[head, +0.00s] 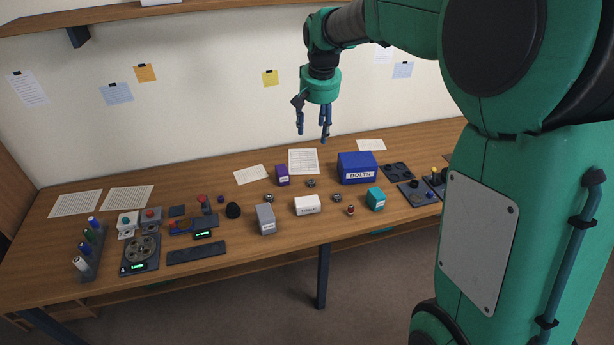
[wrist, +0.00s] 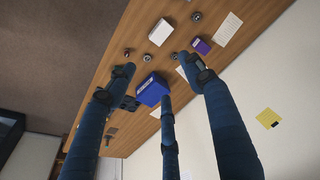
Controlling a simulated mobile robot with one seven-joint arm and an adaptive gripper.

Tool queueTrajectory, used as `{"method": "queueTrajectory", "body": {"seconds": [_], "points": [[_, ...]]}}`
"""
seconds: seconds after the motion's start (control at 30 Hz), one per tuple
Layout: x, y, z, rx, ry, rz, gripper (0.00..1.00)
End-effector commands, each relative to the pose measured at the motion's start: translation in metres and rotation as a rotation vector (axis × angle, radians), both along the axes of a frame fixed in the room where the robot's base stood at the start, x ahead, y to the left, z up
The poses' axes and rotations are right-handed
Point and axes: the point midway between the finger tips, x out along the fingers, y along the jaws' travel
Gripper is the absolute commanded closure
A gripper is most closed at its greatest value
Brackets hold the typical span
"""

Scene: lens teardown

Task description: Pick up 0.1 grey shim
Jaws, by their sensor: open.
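My gripper (head: 313,135) hangs above the back of the wooden table, its blue fingers spread, empty and touching nothing. In the wrist view its fingers (wrist: 158,75) reach toward the table. No label reading 0.1 is legible, so I cannot tell for sure which thing is the grey shim. A grey box (head: 265,219) with a white, unreadable label stands at the front middle, left of and below my gripper in the head view. Several small grey metal pieces, one left (head: 268,198), one at the back (head: 310,183) and one right (head: 337,198), lie around the white box.
A white box (head: 307,205), purple box (head: 282,175), teal box (head: 376,199) and blue BOLTS box (head: 357,168) stand nearby. A small reddish piece (head: 350,210) is near the front edge. Devices and a rack of bottles (head: 88,250) crowd the left. The air around my gripper is clear.

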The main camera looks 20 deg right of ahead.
Motion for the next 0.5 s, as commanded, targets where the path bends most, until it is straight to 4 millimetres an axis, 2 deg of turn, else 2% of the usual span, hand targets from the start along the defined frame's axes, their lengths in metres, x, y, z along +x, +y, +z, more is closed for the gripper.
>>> {"method": "queueTrajectory", "body": {"seconds": [0.1,0.5], "points": [[0.029,-0.005,-0.012,0.004,0.020,-0.016,0.47],[0.116,-0.022,-0.068,0.014,0.081,-0.065,0.47]]}}
